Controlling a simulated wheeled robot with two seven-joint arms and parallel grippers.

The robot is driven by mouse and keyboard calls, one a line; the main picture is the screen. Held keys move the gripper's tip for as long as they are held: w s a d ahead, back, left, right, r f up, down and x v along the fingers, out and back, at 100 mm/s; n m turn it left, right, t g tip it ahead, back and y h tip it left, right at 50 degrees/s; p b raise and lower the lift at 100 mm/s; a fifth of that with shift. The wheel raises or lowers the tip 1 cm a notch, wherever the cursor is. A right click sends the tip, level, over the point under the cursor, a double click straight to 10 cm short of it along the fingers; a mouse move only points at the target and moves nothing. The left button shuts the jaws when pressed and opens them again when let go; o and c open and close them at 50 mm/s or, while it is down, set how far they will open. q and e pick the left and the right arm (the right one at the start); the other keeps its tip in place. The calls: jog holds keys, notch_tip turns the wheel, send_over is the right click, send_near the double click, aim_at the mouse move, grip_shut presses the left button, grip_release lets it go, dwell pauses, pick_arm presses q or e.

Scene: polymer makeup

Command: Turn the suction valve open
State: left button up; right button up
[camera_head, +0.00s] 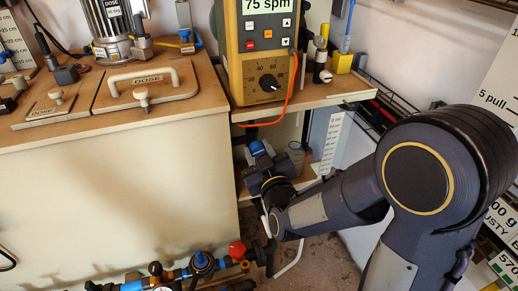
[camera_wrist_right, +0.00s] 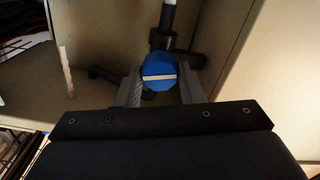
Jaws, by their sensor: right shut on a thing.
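The suction valve's blue round handle (camera_wrist_right: 159,72) carries a white stripe lying almost level across the right wrist view. It also shows as a small blue patch in the head view (camera_head: 257,147), below the pump shelf. My right gripper (camera_head: 262,162) reaches in beside the cabinet, and its two fingers (camera_wrist_right: 160,86) stand on either side of the handle, shut on it. Dark pipe fittings show behind the handle; the rest of the valve body is largely hidden by my gripper. My left gripper is not in view.
A yellow-grey pump (camera_head: 265,55) stands on a shelf (camera_head: 325,95) above my gripper, with an orange cable hanging down. A cream cabinet (camera_head: 120,190) is close on the left. Low pipework with a red knob (camera_head: 237,250) runs along the floor.

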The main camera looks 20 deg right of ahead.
jog(key=n+p, duration=0.1)
jog(key=n, duration=0.2)
jog(key=shift+n, duration=0.4)
jog(key=n+p, duration=0.1)
jog(key=n, duration=0.2)
jog(key=shift+a+n, duration=0.1)
jog(key=shift+n, duration=0.2)
jog(key=n+p, duration=0.2)
jog(key=n, duration=0.2)
jog(key=shift+f, duration=0.15)
jog(key=shift+f+n+p, duration=0.1)
jog(key=shift+n+p, duration=0.3)
jog(key=shift+n, duration=1.2)
jog(key=o, duration=0.9)
jog(key=shift+o, duration=0.2)
jog(key=s, duration=0.8)
jog(key=shift+p, duration=0.3)
